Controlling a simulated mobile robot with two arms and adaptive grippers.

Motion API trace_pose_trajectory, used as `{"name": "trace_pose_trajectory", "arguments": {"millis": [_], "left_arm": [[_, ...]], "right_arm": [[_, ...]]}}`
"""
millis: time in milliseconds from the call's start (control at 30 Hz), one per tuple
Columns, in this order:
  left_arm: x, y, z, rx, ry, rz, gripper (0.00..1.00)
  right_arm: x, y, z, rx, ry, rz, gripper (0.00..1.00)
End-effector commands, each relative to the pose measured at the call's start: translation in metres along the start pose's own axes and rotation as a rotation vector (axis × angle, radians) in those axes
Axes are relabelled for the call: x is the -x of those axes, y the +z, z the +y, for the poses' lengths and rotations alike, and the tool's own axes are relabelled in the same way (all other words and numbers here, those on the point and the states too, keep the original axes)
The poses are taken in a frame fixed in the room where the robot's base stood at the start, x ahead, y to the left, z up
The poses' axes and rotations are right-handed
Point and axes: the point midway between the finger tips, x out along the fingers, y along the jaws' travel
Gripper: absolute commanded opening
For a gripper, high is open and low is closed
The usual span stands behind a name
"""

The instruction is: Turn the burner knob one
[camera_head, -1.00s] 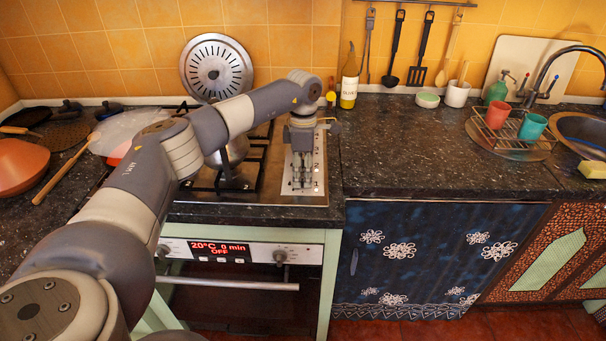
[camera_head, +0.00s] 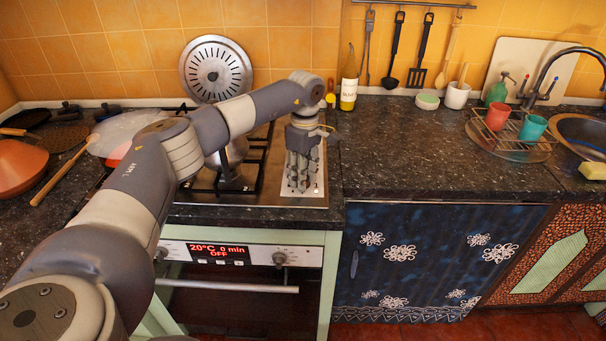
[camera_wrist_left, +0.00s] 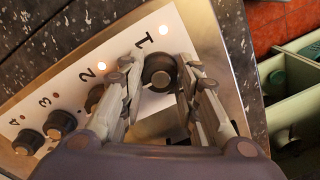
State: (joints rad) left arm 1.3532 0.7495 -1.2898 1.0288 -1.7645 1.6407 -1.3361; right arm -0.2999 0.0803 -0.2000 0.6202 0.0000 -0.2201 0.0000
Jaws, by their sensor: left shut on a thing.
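The burner knob panel is a white strip numbered 1 to 4 on the steel hob (camera_head: 262,190); the strip shows in the left wrist view (camera_wrist_left: 190,42). Knob one (camera_wrist_left: 158,72) is a dark round knob beside the numeral 1. My left gripper (camera_wrist_left: 160,78) is shut on knob one, a finger on each side. In the head view my left gripper (camera_head: 298,185) points down at the panel and hides most of the knobs. How far knob one is turned I cannot tell. My right gripper is not in view.
Other knobs (camera_wrist_left: 60,124) stand in line beside knob one, close to the left finger. A metal pot (camera_head: 232,152) sits on the hob behind my forearm. A bottle (camera_head: 349,85) stands at the wall.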

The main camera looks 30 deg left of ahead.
Motion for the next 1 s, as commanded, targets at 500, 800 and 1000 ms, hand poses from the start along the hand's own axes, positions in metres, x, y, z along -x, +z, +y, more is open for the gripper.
{"name": "trace_pose_trajectory", "arguments": {"millis": [500,800,1000], "left_arm": [[0.001,-0.001,0.0,-0.001,0.002,0.001,0.51],[0.002,0.0,0.0,-0.002,0.002,0.0,0.51],[0.025,0.0,0.001,-0.002,0.005,0.0,0.51]], "right_arm": [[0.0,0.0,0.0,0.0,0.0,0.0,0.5],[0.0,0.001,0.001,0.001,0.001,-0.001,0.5],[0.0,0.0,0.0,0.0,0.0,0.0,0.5]]}}
